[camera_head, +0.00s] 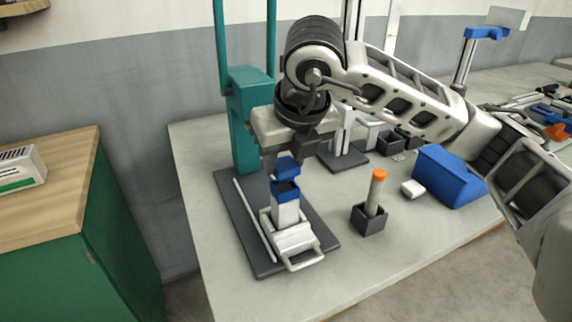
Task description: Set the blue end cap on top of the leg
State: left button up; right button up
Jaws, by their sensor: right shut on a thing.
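My right gripper (289,150) comes down from above and is shut on a small blue block-shaped piece, which I take as the blue end cap (287,168). Right below it is the leg (286,212), a white upright post with a blue band (285,189) at its top. The leg stands in a white clamp-like holder (293,241) with a loop handle on a dark base plate (258,235). The held cap is right over the leg's top; I cannot tell whether they touch. The fingertips partly hide the cap. My left gripper is not in view.
A teal press-like column (245,120) stands close behind the gripper. The table front (340,285) is clear.

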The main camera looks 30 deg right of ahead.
jog(key=shift+f, duration=0.95)
jog(key=shift+f+b, duration=0.25)
jog(key=shift+b, duration=0.15)
jog(key=o, duration=0.9)
jog(key=shift+r, duration=0.15)
jog(key=shift+o, duration=0.2)
